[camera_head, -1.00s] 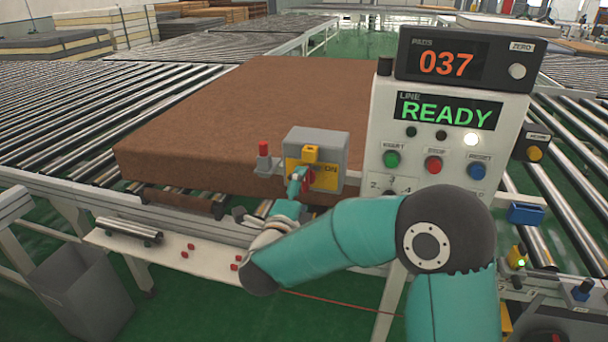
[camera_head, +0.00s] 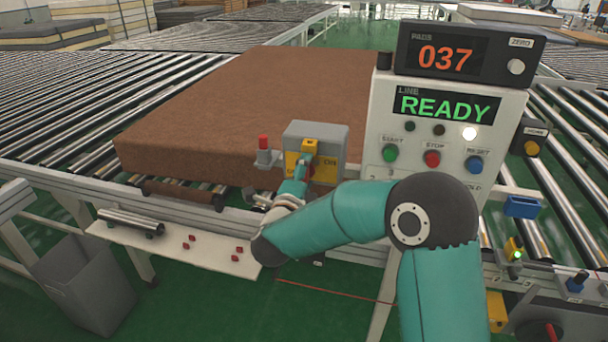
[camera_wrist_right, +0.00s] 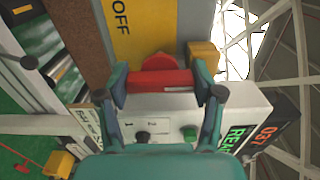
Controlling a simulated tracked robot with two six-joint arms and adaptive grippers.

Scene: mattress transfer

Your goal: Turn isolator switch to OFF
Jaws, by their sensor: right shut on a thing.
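The isolator switch is a grey box (camera_head: 333,139) with a yellow front plate, standing at the front edge of the conveyor. Its ON label shows in the head view, and OFF reads on the yellow plate (camera_wrist_right: 134,28) in the right wrist view. The red handle (camera_wrist_right: 160,80) lies crosswise between the fingers of my right gripper (camera_wrist_right: 161,88), which is shut on it. In the head view my right gripper (camera_head: 297,174) reaches the box front from below and mostly hides the handle. My left gripper is not in view.
A brown mattress (camera_head: 235,110) lies on the rollers behind the switch. The control panel (camera_head: 440,140) shows READY, with a display (camera_head: 445,58) reading 037 above it. A red-capped post (camera_head: 263,150) stands just left of the switch. A grey bin (camera_head: 85,285) stands at front left.

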